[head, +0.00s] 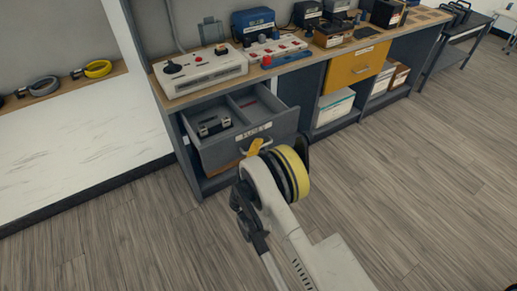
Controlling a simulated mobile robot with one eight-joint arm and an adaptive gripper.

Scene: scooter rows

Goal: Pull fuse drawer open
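The grey fuse drawer (262,139) under the left part of the workbench stands pulled out, its inside showing from above. Its front bears a white label that I can only partly read. A dark device lies in its left compartment, and a divider separates the right one. A metal handle is on the front. My arm's yellow-ringed wrist (290,174) is just in front of the drawer's right side. A small yellow piece (255,147) shows at the handle; I cannot tell if it is part of my gripper. The fingers are otherwise hidden, so their grip is unclear.
The workbench top holds a white control box (200,71), a power strip (276,50) and several devices. A closed yellow drawer (354,67) is to the right, above shelves with boxes. A white-fronted counter (80,145) stands left. The wood floor in front is clear.

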